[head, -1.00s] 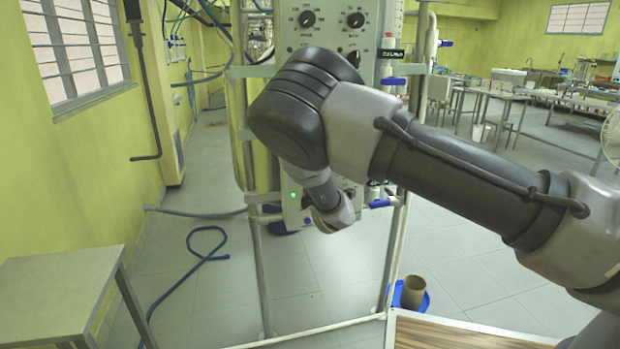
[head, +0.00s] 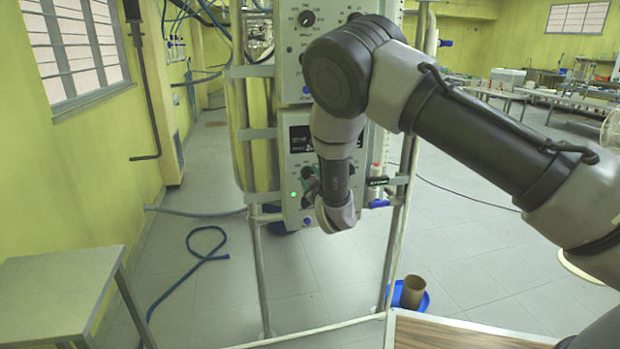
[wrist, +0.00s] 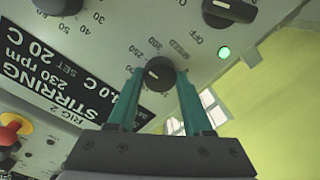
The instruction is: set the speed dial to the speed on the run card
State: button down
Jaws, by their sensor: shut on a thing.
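The speed dial (wrist: 160,72) is a small black knob on a grey panel, with the word SPEED and a ring of numbers, including 250, around it in the wrist view. My gripper (wrist: 159,78) has its two teal fingers shut on the dial, one on each side. A pale mark shows on the dial's face, but its exact setting is too small to read. In the head view my wrist covers the dial and fingertips. I cannot make out a run card.
A black knob (wrist: 230,8) near OFF and a lit green lamp (wrist: 224,52) are close to the dial. Another knob (wrist: 60,4) is at upper left. A red and yellow button (wrist: 12,130) is at left. Frame posts (head: 262,270) stand beside the panel (head: 298,215).

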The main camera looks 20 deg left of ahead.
jog(key=shift+f+m, duration=0.1)
jog(key=shift+m, duration=0.2)
jog(key=shift+c, duration=1.6)
grip_release()
jog(key=shift+s, duration=0.1)
jog(key=v, duration=1)
jog(key=shift+s+d, duration=0.25)
jog(key=shift+d, duration=0.05)
